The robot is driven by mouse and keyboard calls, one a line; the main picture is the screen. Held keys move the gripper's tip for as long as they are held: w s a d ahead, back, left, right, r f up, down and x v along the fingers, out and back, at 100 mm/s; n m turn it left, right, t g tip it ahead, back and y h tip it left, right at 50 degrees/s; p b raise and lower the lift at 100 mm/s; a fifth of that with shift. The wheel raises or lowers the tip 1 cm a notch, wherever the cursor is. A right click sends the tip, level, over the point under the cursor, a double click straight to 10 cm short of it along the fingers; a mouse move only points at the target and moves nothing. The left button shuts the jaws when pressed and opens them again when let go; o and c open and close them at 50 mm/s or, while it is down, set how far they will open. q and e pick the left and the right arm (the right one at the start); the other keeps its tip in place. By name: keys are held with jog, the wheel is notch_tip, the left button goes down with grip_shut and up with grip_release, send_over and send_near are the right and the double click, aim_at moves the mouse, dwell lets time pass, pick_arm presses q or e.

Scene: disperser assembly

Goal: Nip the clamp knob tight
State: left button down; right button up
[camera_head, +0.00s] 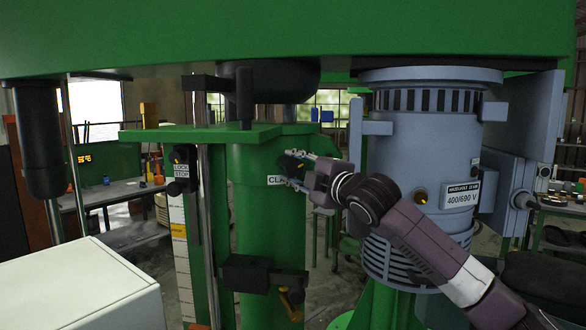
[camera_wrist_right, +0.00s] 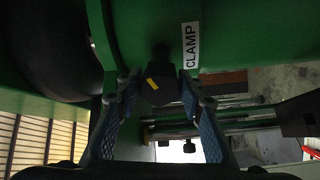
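The clamp knob (camera_head: 291,164) is a small black knob on the green column (camera_head: 262,220), beside a white label reading CLAMP that is partly covered in the head view. In the right wrist view the knob (camera_wrist_right: 160,88) is dark with a yellow mark, and the CLAMP label (camera_wrist_right: 191,46) is clear. My right gripper (camera_head: 285,168) reaches in from the right with one finger above and one below the knob. In the right wrist view its fingers (camera_wrist_right: 157,84) stand on either side of the knob, looking slightly apart from it. My left gripper is not in view.
A blue-grey motor (camera_head: 420,150) stands right of the column, close to my right arm. A lock/stop knob (camera_head: 180,155) and a scale strip (camera_head: 185,265) are left of it. A black block (camera_head: 255,273) sits lower down. A green beam (camera_head: 290,35) spans above.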

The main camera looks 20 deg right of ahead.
jog(key=shift+c, duration=1.4)
